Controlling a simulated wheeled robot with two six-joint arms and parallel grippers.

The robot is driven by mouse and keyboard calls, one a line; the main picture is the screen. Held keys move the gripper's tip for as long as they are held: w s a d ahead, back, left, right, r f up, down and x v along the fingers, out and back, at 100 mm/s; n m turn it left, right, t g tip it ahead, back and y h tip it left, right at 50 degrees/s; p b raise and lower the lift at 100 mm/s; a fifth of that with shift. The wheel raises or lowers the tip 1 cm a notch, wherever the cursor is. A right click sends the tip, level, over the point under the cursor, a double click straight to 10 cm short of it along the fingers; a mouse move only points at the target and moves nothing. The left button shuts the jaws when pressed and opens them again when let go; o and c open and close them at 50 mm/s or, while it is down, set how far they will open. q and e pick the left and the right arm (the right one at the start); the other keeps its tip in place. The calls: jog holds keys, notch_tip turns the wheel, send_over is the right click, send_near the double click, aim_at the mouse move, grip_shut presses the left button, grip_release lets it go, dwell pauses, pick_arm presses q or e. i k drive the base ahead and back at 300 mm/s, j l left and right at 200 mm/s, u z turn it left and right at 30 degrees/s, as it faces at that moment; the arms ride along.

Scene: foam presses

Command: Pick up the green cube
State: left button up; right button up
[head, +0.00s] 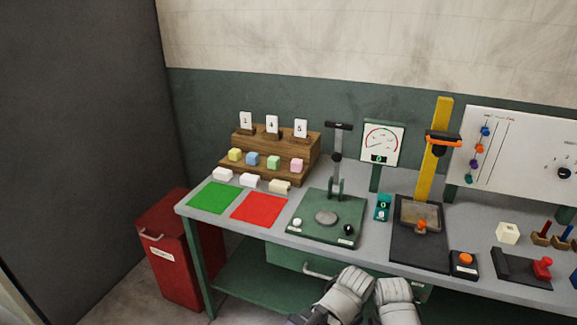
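My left gripper (350,288) and my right gripper (396,289) are side by side at the bottom of the head view, near the bench's front edge. Both are well apart from the green cube. Their fingertips are not clear enough to show whether they are open or shut.
White blocks (250,180) lie before the rack, behind green (213,197) and red mats (259,209). A green press (325,218) stands right of the mats; a yellow-posted press (438,165) is farther right.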

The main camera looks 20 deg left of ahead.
aim_at(273, 161)
jog(key=i+j+z, duration=0.2)
jog(key=j, duration=0.75)
jog(key=j+z, duration=0.2)
jog(key=j, duration=0.8)
